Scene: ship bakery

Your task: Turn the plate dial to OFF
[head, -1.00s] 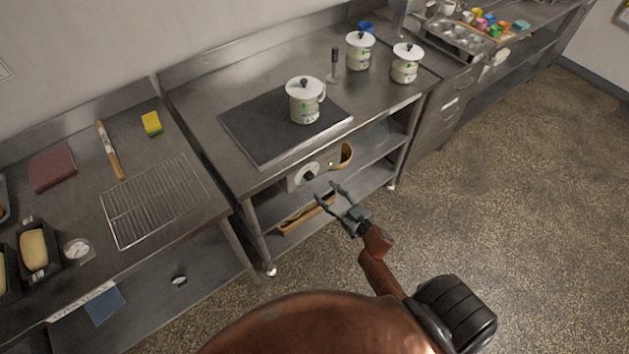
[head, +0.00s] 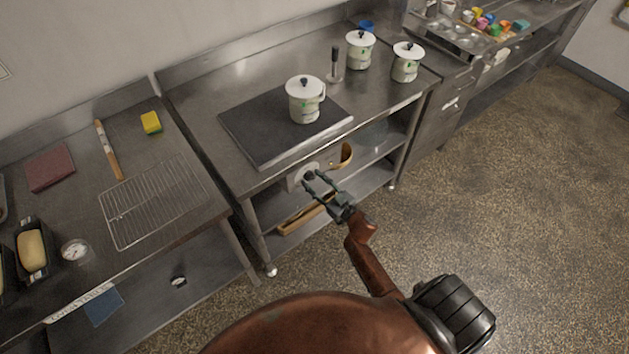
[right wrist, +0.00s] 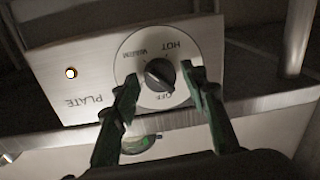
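The plate dial, a dark knob (right wrist: 160,75) on a round white face, sits on a metal control panel (right wrist: 70,50) marked PLATE. The panel appears upside down in the right wrist view, with HOT at the upper right and OFF below the knob. The knob's exact setting is hard to read. In the head view the panel (head: 293,181) is partly hidden by my right gripper (head: 315,180). My right gripper also shows in the right wrist view (right wrist: 163,82), open, its fingers on either side of the knob and not visibly closed on it. My left gripper is not in view.
A lamp (right wrist: 71,73) on the panel glows. A lidded pot (head: 304,105) stands on the dark hot plate (head: 255,130) above. A wooden-coloured ladle or bowl (head: 345,156) hangs right of the panel. A lower shelf (head: 355,185) runs beneath. Open floor lies to the right.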

